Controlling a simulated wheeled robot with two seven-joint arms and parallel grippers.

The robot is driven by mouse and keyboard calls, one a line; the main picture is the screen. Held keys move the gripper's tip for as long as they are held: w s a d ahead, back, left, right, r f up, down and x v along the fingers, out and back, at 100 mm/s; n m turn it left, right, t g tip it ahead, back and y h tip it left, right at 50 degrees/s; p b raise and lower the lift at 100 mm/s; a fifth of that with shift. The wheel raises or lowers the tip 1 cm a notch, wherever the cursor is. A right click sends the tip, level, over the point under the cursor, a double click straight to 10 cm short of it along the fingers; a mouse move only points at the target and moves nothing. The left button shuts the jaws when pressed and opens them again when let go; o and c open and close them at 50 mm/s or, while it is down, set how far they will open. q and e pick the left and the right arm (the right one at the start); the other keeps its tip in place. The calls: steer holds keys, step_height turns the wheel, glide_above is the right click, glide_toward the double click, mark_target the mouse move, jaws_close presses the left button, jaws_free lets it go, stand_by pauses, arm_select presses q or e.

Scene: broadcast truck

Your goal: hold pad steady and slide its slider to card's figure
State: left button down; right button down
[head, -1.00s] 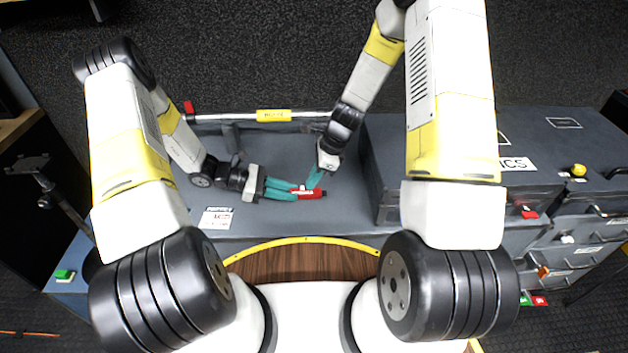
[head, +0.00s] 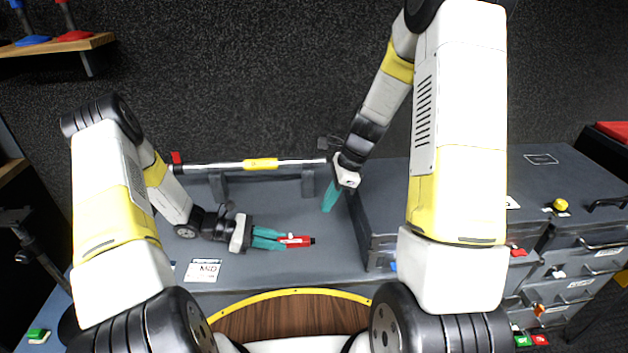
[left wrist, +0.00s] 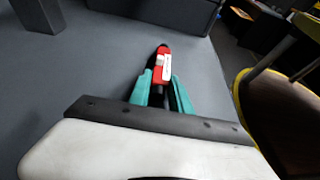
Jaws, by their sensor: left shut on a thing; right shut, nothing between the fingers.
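The pad (head: 298,241) is a small red block with a white slider and a white label, lying on the grey bench; it also shows in the left wrist view (left wrist: 162,70). My left gripper (head: 280,240) is shut on the pad's left end, its teal fingers on either side. The slider's exact setting is too small to read. The card (head: 204,270) is white with dark and red print that seems to read "MID", and lies left of the pad, nearer me. My right gripper (head: 328,203) is shut and empty, above and to the right of the pad, apart from it.
A rail with a yellow middle (head: 261,164) runs along the back of the bench. A grey cabinet (head: 385,215) stands close to the right of my right gripper. The bench right of the pad is clear. A curved yellow edge (head: 290,292) borders the wooden surface in front.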

arm_select(q)
steer(key=c, duration=1.1)
jaws_free()
